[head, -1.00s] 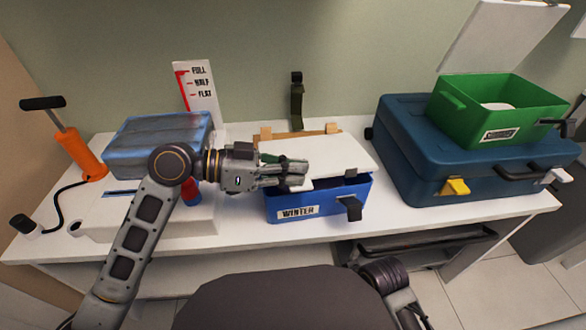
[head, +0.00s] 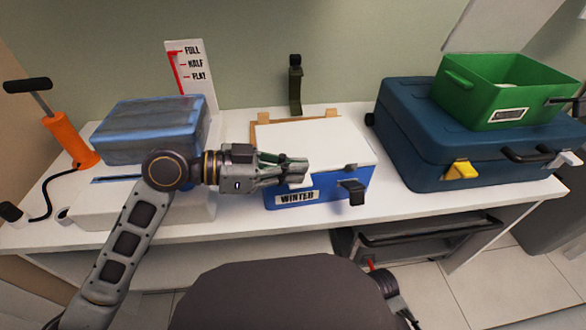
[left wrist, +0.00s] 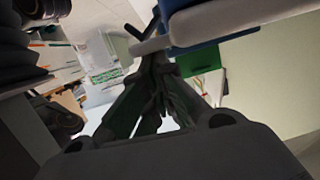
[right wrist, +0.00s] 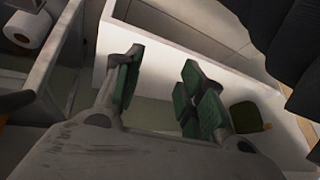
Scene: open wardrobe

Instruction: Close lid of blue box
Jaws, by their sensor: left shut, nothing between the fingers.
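The blue box (head: 330,190) with a "WINTER" label stands on the white table in the head view. Its white lid (head: 318,140) lies low and nearly flat over the box. I cannot tell whether its front edge is fully seated. A black latch (head: 352,188) sticks out from the box's front. My left gripper (head: 300,168) is shut and empty, at the lid's front left edge, seemingly touching it. Its fingers also show together in the left wrist view (left wrist: 158,62). My right gripper (right wrist: 167,92) is open and empty, away from the box.
A navy suitcase (head: 420,150) with an open green box (head: 465,100) on it stands to the right. A bluish translucent container (head: 150,130) and an orange pump (head: 70,140) stand to the left. A black-framed drawer (head: 420,235) is below the table.

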